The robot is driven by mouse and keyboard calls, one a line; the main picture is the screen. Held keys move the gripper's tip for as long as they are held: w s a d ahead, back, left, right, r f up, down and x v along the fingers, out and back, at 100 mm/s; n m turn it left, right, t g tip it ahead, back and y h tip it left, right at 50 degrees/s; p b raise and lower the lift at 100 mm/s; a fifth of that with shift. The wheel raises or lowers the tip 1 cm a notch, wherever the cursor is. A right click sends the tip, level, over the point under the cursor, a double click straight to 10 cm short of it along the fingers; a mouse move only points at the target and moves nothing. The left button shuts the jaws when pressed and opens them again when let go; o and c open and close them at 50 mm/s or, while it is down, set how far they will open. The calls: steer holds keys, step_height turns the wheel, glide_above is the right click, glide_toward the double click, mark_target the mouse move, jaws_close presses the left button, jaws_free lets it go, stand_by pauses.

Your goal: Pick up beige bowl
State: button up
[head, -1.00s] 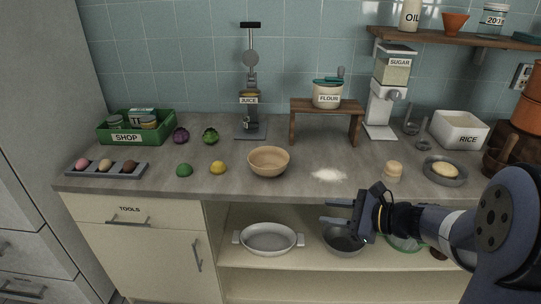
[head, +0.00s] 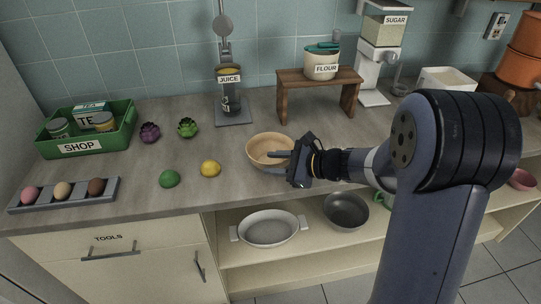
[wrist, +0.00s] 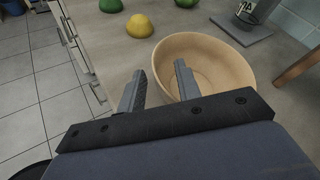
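The beige bowl (head: 262,143) stands upright on the counter, left of my arm in the head view. It also shows at upper right in the wrist view (wrist: 232,68). My gripper (head: 271,161) is at the bowl's right front side, and its fingers overlap the bowl in the head view. In the wrist view the gripper (wrist: 159,72) is open. The right finger overlaps the bowl's inside, the left finger is outside it, and the bowl's near rim shows between them. I cannot tell whether either finger touches the bowl.
A yellow lemon (head: 210,168) and a green lime (head: 169,179) lie left of the bowl. The juice dispenser (head: 230,95) and the wooden stand (head: 318,80) with the flour jar are behind. A grey tray (head: 65,196) is at far left. The counter's front edge is close.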

mark_target(264, 163)
steer(key=x, duration=0.3)
steer(key=shift+a, duration=0.2)
jaws_close()
stand_by(0.4)
